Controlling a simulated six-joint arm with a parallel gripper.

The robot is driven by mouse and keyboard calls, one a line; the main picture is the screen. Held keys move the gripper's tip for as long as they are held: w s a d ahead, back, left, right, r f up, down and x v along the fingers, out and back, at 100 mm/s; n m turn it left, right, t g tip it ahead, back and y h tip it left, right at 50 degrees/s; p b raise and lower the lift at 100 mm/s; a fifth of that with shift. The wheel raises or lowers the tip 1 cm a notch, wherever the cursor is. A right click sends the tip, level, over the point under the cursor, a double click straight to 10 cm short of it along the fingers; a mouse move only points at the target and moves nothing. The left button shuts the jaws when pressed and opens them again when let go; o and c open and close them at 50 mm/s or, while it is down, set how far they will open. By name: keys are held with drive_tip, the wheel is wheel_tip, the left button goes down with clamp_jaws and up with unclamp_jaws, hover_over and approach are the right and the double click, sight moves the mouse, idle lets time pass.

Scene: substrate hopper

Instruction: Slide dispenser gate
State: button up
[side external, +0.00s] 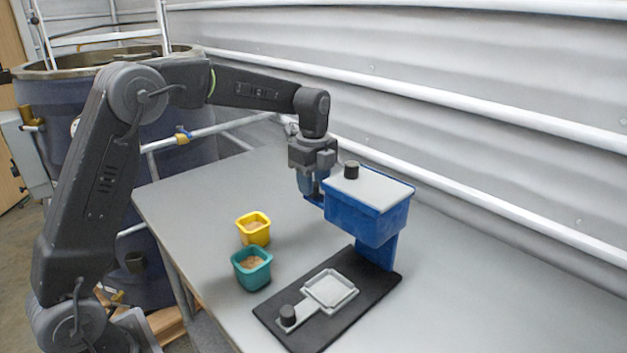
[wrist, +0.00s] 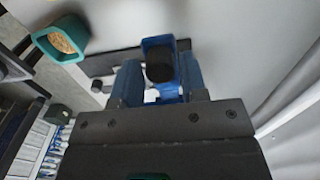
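The blue dispenser hopper (side external: 365,218) stands on a blue post above a black base plate (side external: 389,285). A blue piece (side external: 314,200) juts from its left side, beside my gripper (side external: 308,188). In the wrist view, my gripper's two blue fingers (wrist: 160,80) stand apart, on either side of a dark round knob (wrist: 160,66) on a blue bracket (wrist: 157,43). Whether they touch the knob cannot be told. The hopper's pale lid (side external: 376,188) carries a black knob (side external: 352,169). The gate's opening is hidden.
A pale square tray with a handle (side external: 331,290) and black knob (side external: 287,315) lies on the base plate. A yellow cup (side external: 254,236) and a teal cup (side external: 251,275), both with brown contents, stand left of it. The table (side external: 210,205) is clear around the cups.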

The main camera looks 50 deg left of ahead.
drive_tip(key=c, duration=0.4)
drive_tip(key=shift+d, duration=1.6)
drive_tip(key=o, duration=0.6)
wheel_tip(320, 180, up, 7)
drive_tip(key=shift+r, duration=0.1)
